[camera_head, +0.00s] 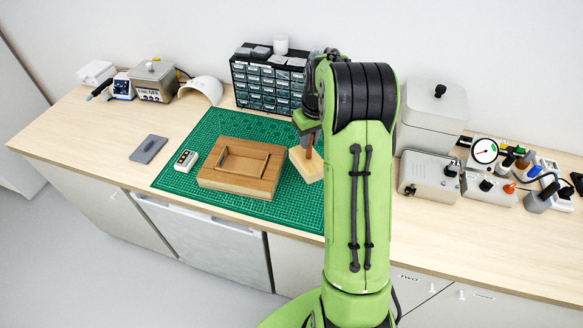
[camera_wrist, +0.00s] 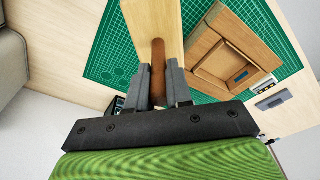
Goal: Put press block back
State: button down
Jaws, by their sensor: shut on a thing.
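The press block (camera_head: 306,168) is a pale wooden block with a brown upright handle. In the head view it is just right of the wooden fixture, partly hidden by my arm. My gripper (camera_head: 309,128) is above it, shut on the brown handle. In the wrist view the handle (camera_wrist: 158,58) stands between the two dark fingers of my gripper (camera_wrist: 158,82), and the pale block (camera_wrist: 153,20) extends beyond. I cannot tell whether the block touches the mat. The wooden fixture (camera_head: 221,181) has a framed recess in its top; it also shows in the wrist view (camera_wrist: 205,70).
A green cutting mat (camera_head: 205,128) lies under the fixture. A small white device (camera_head: 187,159) and a grey flat piece (camera_head: 149,149) lie to its left. A drawer cabinet (camera_head: 268,83) stands behind. Metal instrument boxes (camera_head: 429,178) stand to the right of my arm.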

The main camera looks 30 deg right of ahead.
aim_at(308, 161)
jog(key=shift+w+r, duration=0.15)
jog(key=shift+w, duration=0.15)
notch_tip(308, 161, down, 10)
jog(key=shift+s+r, duration=0.1)
jog(key=shift+s, duration=0.05)
jog(key=shift+f, duration=0.25)
jog(key=c, duration=1)
grip_release()
jog(key=shift+c, duration=0.2)
